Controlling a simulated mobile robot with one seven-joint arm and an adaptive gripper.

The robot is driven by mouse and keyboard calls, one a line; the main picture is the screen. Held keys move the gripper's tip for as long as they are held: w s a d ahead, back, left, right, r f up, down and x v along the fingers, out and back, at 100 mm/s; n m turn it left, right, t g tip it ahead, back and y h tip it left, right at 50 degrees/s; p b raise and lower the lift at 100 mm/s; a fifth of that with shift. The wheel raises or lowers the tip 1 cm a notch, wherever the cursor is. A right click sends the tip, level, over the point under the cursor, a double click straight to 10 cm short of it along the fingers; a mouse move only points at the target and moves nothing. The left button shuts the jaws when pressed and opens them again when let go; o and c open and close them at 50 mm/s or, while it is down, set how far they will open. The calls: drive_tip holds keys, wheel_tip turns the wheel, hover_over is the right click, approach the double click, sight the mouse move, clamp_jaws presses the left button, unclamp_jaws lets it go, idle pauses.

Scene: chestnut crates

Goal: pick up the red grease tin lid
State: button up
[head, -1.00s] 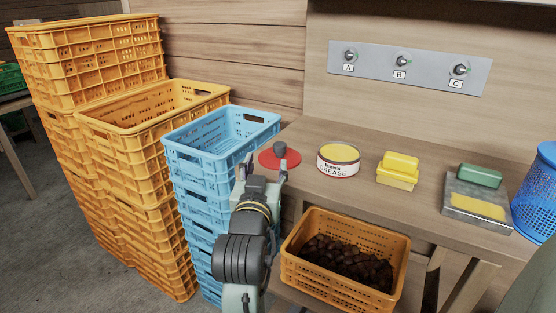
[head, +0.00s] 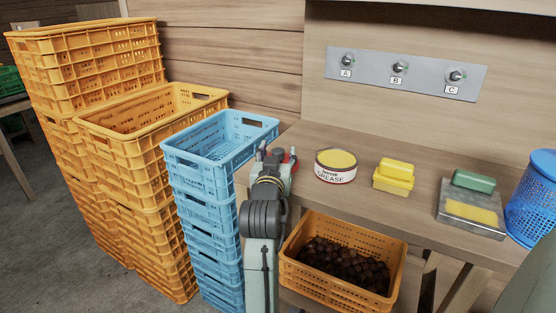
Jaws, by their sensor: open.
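The red grease tin lid (head: 287,157) lies at the left end of the wooden bench, left of the grease tin. Only bits of its red show, because my gripper covers most of it in the head view. The open grease tin (head: 336,174) has a white and red side and yellow grease inside. My gripper (head: 278,153) is open over the lid, with its fingers pointing away from the camera. I cannot tell whether the fingers touch the lid or how high they are above it.
Stacked blue crates (head: 200,180) stand close on the left, with taller orange crate stacks (head: 130,150) beyond. A yellow box (head: 393,183), a metal tray (head: 470,226) with a green block, and a blue basket (head: 530,205) are to the right. An orange crate of chestnuts (head: 325,287) is below.

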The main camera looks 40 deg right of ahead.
drive_tip(key=shift+c, duration=0.3)
clamp_jaws()
idle(0.3)
